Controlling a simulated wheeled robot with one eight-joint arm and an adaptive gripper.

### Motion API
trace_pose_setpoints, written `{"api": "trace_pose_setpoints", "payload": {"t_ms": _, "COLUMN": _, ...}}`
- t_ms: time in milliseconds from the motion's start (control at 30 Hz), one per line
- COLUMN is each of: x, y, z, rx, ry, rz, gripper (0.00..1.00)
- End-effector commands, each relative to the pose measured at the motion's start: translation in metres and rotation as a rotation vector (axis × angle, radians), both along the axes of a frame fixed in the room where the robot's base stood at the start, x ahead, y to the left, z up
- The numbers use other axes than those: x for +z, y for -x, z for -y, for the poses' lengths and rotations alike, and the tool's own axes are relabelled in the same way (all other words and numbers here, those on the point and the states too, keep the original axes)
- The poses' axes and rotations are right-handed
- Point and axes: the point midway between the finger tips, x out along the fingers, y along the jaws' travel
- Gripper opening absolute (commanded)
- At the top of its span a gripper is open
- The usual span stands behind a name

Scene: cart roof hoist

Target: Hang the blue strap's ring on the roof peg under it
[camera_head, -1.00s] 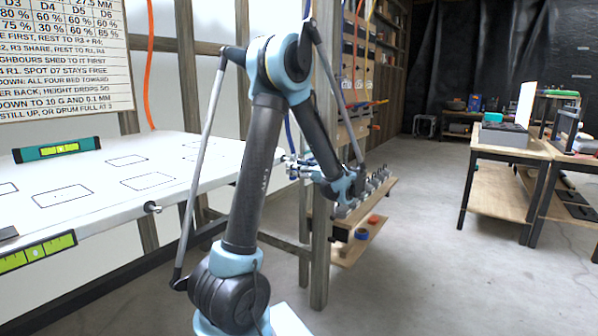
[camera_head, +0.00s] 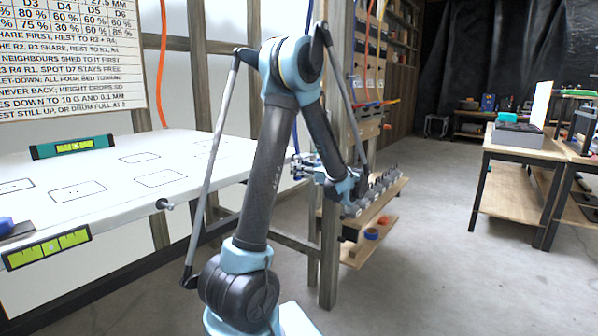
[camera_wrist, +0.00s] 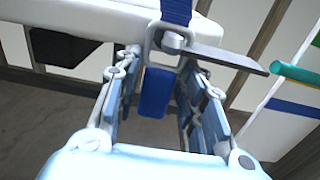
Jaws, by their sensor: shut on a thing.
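The blue strap (camera_wrist: 177,10) comes down from the top of the wrist view to a grey metal ring (camera_wrist: 151,50). The round end of a grey roof peg (camera_wrist: 172,41) shows inside the ring's opening, at the white roof's edge (camera_wrist: 100,14). I cannot tell whether the ring rests on the peg. A blue tab (camera_wrist: 155,93) hangs below the ring, between my fingers. My gripper (camera_wrist: 160,75) is shut on the tab or ring; the exact contact is unclear. In the head view my gripper (camera_head: 308,168) is beyond the roof's right end, partly hidden by my arm.
The white roof panel (camera_head: 215,147) carries outlined spots and a green level (camera_head: 72,147). Another peg (camera_head: 164,204) sticks out of its near edge. A wooden post (camera_head: 329,250) and shelf (camera_head: 372,205) stand near my gripper. Open floor lies between them and the workbench (camera_head: 512,150).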

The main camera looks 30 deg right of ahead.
Motion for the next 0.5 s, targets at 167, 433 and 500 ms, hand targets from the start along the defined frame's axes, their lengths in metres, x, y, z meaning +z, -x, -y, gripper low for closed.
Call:
{"api": "trace_pose_setpoints", "payload": {"t_ms": 167, "x": 0.0001, "y": 0.0001, "z": 0.0, "rx": 0.0, "ry": 0.0, "rz": 0.0, "gripper": 0.12}}
{"api": "trace_pose_setpoints", "payload": {"t_ms": 433, "x": 0.0001, "y": 0.0002, "z": 0.0001, "rx": 0.0, "ry": 0.0, "rz": 0.0, "gripper": 0.6}}
{"api": "trace_pose_setpoints", "payload": {"t_ms": 500, "x": 0.0001, "y": 0.0001, "z": 0.0002, "rx": 0.0, "ry": 0.0, "rz": 0.0, "gripper": 0.6}}
